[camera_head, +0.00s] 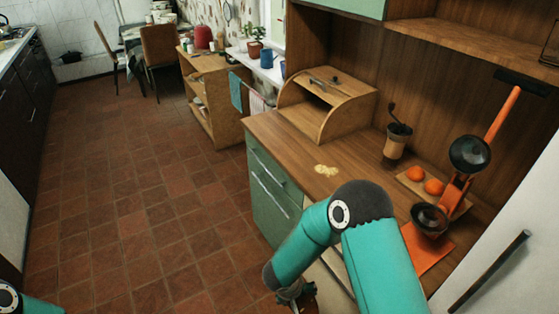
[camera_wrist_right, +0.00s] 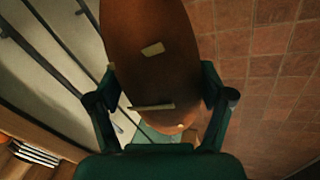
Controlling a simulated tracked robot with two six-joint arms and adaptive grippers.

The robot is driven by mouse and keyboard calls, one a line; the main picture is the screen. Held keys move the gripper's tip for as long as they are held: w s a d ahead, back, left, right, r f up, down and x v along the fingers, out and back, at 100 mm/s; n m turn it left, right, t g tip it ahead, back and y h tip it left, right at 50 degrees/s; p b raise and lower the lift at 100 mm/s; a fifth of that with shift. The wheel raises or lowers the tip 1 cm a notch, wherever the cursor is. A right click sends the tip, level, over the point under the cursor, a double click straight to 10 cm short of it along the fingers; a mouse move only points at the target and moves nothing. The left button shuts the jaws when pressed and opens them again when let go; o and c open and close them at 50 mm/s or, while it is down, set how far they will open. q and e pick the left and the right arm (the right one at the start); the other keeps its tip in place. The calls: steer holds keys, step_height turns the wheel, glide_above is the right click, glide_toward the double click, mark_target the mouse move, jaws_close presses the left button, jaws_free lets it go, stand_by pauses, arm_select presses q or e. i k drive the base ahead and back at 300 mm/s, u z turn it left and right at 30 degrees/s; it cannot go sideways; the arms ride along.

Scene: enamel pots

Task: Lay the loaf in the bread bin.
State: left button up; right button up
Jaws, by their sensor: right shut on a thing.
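The loaf (camera_wrist_right: 155,55) is long and brown with pale slash marks, and it fills the middle of the right wrist view. My right gripper (camera_wrist_right: 160,100) is shut on it, with a finger on each side. In the head view, my right gripper (camera_head: 294,292) is low at the bottom edge, in front of the cabinet and below the counter top; the loaf is mostly hidden there. The wooden bread bin (camera_head: 345,108) stands at the counter's far left end, its curved lid raised and a dark opening showing in front. My left gripper is out of view.
A coffee grinder (camera_head: 396,145), two oranges (camera_head: 434,187) on a board and an orange citrus press (camera_head: 455,190) stand to the right. A shelf (camera_head: 470,45) overhangs the back. Open tiled floor lies left.

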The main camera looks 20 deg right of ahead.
mark_target(306, 121)
steer(key=u, duration=0.1)
steer(key=i, duration=1.55)
steer(key=z, duration=0.2)
